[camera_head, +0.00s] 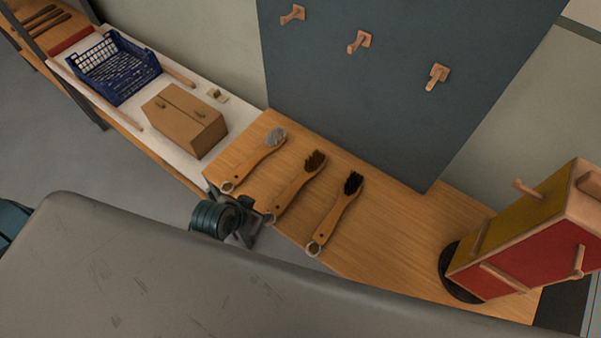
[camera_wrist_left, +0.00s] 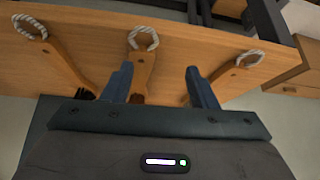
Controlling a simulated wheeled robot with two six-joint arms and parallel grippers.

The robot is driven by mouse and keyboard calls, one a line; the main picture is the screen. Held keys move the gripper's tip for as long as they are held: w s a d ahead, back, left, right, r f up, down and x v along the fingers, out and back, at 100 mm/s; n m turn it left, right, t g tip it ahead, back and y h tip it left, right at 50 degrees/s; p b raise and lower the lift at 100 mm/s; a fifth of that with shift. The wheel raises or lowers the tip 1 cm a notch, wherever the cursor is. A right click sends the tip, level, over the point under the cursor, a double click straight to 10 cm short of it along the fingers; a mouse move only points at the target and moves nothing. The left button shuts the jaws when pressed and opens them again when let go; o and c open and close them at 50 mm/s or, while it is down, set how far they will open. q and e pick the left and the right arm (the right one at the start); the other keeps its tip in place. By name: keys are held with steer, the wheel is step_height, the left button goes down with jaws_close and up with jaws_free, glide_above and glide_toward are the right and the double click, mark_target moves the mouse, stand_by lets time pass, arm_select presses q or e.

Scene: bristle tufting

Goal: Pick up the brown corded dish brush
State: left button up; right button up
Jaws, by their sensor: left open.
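The brown-bristled dish brush (camera_head: 299,188) lies between two similar brushes on the wooden bench, its cord loop towards me. My left gripper (camera_head: 250,212) is open and empty at the bench's front edge, close to that loop. In the left wrist view the middle brush's handle (camera_wrist_left: 143,72) and pale cord loop show between the fingers of my left gripper (camera_wrist_left: 158,70), nearer the left finger. I cannot tell the height gap. My right gripper is not in view.
A grey-bristled brush (camera_head: 258,160) lies left of it and a black-bristled brush (camera_head: 337,212) lies right. A brown box (camera_head: 184,121) and blue crate (camera_head: 113,70) stand farther left. A red and yellow block (camera_head: 530,240) stands at right. The bench between is clear.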

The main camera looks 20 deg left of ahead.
arm_select(q)
steer(key=m+t+h, duration=0.1)
steer(key=t, duration=0.1)
glide_toward(300, 181)
steer(key=shift+w+a+f+p, duration=0.1)
steer(key=shift+w+f+p, duration=0.15)
steer(key=shift+f+p, duration=0.75)
steer(key=shift+w+f, duration=0.35)
steer(key=shift+f, duration=0.1)
steer(key=shift+w, duration=0.2)
steer(key=w+p, duration=0.1)
steer(key=w+d+f, duration=0.1)
steer(key=w+f+p, duration=0.1)
steer(key=shift+d+f+p, duration=0.1)
steer(key=shift+d+p, duration=0.2)
steer(key=shift+w+d+f, duration=0.1)
steer(key=shift+w+f, duration=0.2)
steer(key=shift+f, duration=0.05)
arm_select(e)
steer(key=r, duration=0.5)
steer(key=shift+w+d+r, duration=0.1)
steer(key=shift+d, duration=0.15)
arm_select(q)
steer(key=shift+c, duration=0.4)
steer(key=c, duration=1)
